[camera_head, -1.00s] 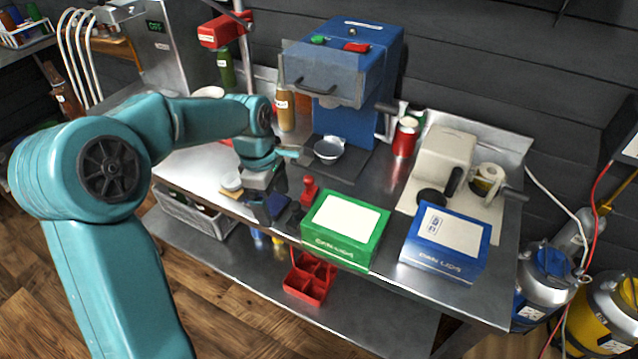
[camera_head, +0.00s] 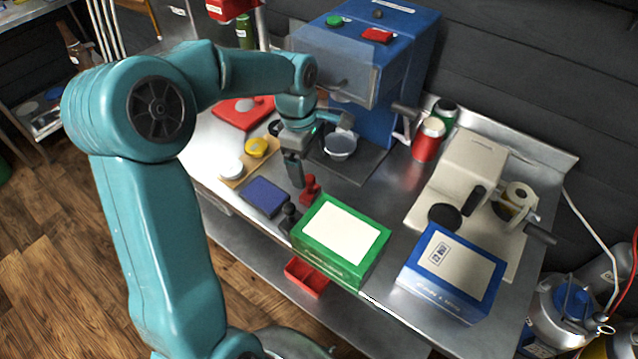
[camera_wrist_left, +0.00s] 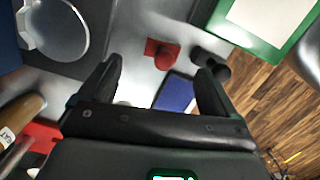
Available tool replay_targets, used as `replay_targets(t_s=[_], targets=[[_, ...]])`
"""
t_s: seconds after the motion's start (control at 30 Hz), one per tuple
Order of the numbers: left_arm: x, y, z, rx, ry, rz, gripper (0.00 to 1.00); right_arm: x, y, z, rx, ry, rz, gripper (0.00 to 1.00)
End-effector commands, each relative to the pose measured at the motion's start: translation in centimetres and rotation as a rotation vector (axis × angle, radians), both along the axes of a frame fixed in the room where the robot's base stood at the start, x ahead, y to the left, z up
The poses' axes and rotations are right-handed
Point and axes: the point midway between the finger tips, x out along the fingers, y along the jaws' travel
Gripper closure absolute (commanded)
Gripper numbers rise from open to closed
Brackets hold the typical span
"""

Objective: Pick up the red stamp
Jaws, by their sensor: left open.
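The red stamp (camera_head: 310,189) stands on the metal bench beside the green box's left corner. It also shows in the left wrist view (camera_wrist_left: 163,52), upper middle, ahead of the jaws. My left gripper (camera_head: 297,180) points down just left of and behind the red stamp, close to it. In the left wrist view the jaws (camera_wrist_left: 158,72) are spread wide with nothing held between them. Whether a finger touches the stamp I cannot tell. My right gripper is not seen.
The green box (camera_head: 338,262) and blue box (camera_head: 452,300) stand to the right. The blue machine (camera_head: 415,60) with a bowl (camera_head: 340,150) is behind.

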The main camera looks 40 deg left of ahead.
Motion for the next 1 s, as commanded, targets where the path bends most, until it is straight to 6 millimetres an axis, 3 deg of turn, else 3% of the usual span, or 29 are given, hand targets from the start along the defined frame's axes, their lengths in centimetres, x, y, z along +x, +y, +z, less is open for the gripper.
replay_targets(t_s=[0.17,0.53,0.83,0.87,1.0], targets=[[-0.5,-0.2,-1.3,0.000,0.003,0.001,0.09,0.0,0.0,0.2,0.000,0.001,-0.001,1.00],[-0.4,-0.7,-6.7,-0.001,0.003,-0.001,0.09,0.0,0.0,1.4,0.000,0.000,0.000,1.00],[0.0,-0.8,-7.4,0.000,-0.001,0.000,0.09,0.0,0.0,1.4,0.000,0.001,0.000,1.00],[0.0,-0.8,-7.4,0.000,-0.001,0.000,0.16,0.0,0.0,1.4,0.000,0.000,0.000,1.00],[0.0,-0.8,-7.4,0.000,-0.001,0.000,0.61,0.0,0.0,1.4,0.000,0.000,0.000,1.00]])
